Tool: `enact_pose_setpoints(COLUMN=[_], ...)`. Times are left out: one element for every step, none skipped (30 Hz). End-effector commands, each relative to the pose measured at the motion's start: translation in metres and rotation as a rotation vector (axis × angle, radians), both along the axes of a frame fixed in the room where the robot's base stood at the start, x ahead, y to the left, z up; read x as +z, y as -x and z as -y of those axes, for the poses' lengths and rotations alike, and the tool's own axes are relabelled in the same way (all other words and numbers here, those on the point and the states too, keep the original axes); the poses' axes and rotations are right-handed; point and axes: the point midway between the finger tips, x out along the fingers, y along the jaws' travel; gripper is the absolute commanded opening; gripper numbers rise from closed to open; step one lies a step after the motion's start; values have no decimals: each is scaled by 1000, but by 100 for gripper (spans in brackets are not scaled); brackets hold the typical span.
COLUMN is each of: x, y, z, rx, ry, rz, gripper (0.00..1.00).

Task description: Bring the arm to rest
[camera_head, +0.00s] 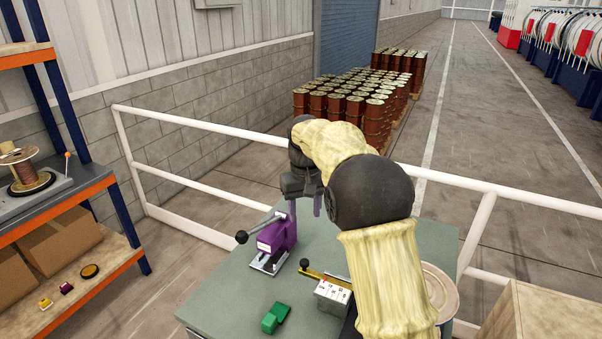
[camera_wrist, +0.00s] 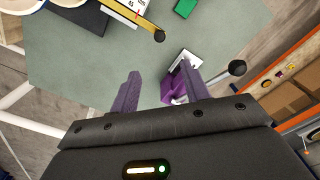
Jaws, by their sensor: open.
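My gripper shows in the wrist view (camera_wrist: 160,92) with its two purple fingers spread apart and nothing between them that they hold. In the head view my gripper (camera_head: 305,202) points down over the far part of the green-grey table (camera_head: 215,300), beside a purple lever press (camera_head: 278,236). The press has a dark-knobbed handle and also shows in the wrist view (camera_wrist: 180,80), beyond the fingers. I cannot tell whether a finger touches the press. My arm, in a pale yellow cover, is bent and hides part of the table.
On the table are a green block (camera_head: 275,318), a white numbered block with a brass lever (camera_head: 333,295) and a round tan disc (camera_head: 438,290). White railings (camera_head: 190,212) stand behind. A shelf with a spool (camera_head: 28,178) is at left, a wooden crate (camera_head: 535,310) at right.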

Motion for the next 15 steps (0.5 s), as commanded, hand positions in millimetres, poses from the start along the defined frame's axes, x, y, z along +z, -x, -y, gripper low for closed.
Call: enact_pose_setpoints(x=[-2, -4, -6, -9, -12, -16, -18, -22, -26, -29, -32, -37, -40, -43, -48], y=[4, 7, 12, 16, 20, 27, 33, 38, 47, 53, 59, 68, 75, 82, 92], z=[6, 10, 16, 20, 25, 32, 37, 42, 49, 54, 58, 65, 70, 74, 79], rx=[-11, -18, -29, -38, -48, -63, -73, -83, -96, -105, -114, -127, -137, -146, -158], ry=[-1, -3, -5, -6, -9, -11, -13, -14, -17, -18, -19, -20, -22, -22, -24], rz=[4, 6, 12, 16, 22, 29, 36, 43, 50, 58, 64, 73, 80, 86, 95], gripper=[46, 46, 46, 46, 46, 46, 46, 46, 46, 46, 46, 46, 46, 46, 46])
